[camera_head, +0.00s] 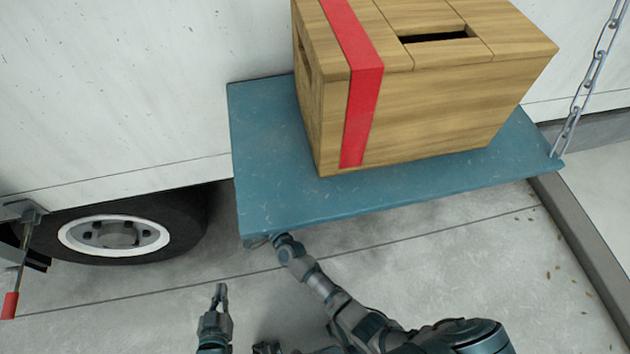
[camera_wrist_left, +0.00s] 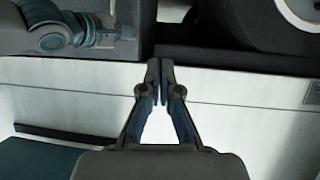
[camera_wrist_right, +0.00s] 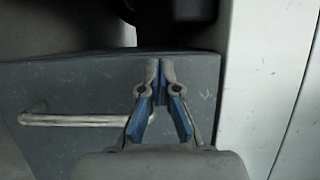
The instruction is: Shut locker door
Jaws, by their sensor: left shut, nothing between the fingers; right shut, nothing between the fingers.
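The blue locker door (camera_head: 400,190) hangs open and roughly level from the white truck side. A wooden crate (camera_head: 420,110) with a red stripe stands on it. My left gripper (camera_head: 220,290) is shut and empty, low at left and apart from the door. Its fingertips (camera_wrist_left: 160,68) also show closed in the left wrist view, which has a blue panel edge (camera_wrist_left: 30,160) at lower left. My right arm reaches to the door's front left corner, where its gripper is hidden. In the right wrist view the right gripper (camera_wrist_right: 160,66) is shut before a dark panel (camera_wrist_right: 75,85) with a metal handle (camera_wrist_right: 70,119).
A metal chain (camera_head: 590,85) runs up from the door's right corner. A truck wheel (camera_head: 115,235) and a lever with a red grip (camera_head: 10,304) are at left. A kerb (camera_head: 585,245) lies at right. The concrete ground in front is mostly clear.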

